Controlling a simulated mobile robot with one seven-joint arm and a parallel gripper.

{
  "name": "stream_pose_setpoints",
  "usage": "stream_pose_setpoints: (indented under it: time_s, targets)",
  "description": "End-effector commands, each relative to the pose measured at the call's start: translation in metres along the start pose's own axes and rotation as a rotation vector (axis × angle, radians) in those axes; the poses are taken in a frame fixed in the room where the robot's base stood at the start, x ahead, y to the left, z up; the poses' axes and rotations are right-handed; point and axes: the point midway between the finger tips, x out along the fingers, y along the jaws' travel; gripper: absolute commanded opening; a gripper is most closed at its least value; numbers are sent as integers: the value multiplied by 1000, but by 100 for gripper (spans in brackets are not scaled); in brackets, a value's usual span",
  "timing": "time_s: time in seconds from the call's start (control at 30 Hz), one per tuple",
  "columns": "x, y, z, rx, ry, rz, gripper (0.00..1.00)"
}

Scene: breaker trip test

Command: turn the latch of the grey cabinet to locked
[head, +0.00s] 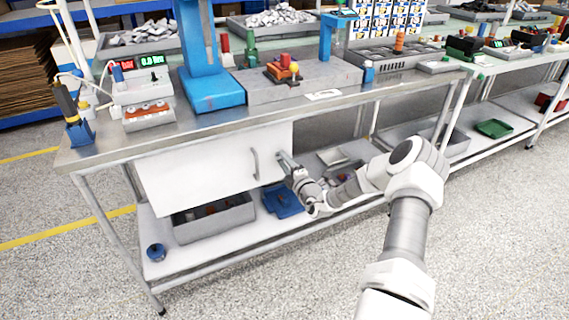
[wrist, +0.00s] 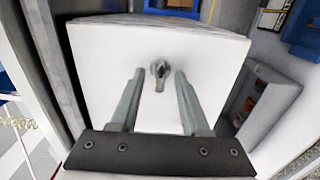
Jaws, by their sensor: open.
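The light grey cabinet (head: 200,168) hangs under the workbench, with a bar handle (head: 255,163) near the right edge of its front. My gripper (head: 284,160) is at the cabinet's right side. In the wrist view, a pale cabinet face (wrist: 110,60) fills the middle. The small dark grey latch (wrist: 159,74) sits on it, with its lever pointing down in the picture. My gripper (wrist: 160,84) is open, one finger on each side of the latch, with visible gaps. Contact with the latch does not show. In the head view the latch cannot be made out.
Below the cabinet, a grey bin (head: 213,222) and a blue tray (head: 283,203) stand on the lower shelf (head: 190,250). The bench top (head: 120,142) runs above my gripper. A bench leg (head: 110,220) stands at the left. The floor in front is clear.

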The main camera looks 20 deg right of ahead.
Motion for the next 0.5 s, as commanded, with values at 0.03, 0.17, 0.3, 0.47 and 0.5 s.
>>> stream_pose_setpoints:
  time_s: [0.03, 0.17, 0.3, 0.47, 0.5]
  targets:
    - [0, 0, 0, 0, 0, 0, 46]
    - [0, 0, 0, 0, 0, 0, 26]
    - [0, 0, 0, 0, 0, 0, 1]
    - [0, 0, 0, 0, 0, 0, 0]
    - [0, 0, 0, 0, 1, 0, 0]
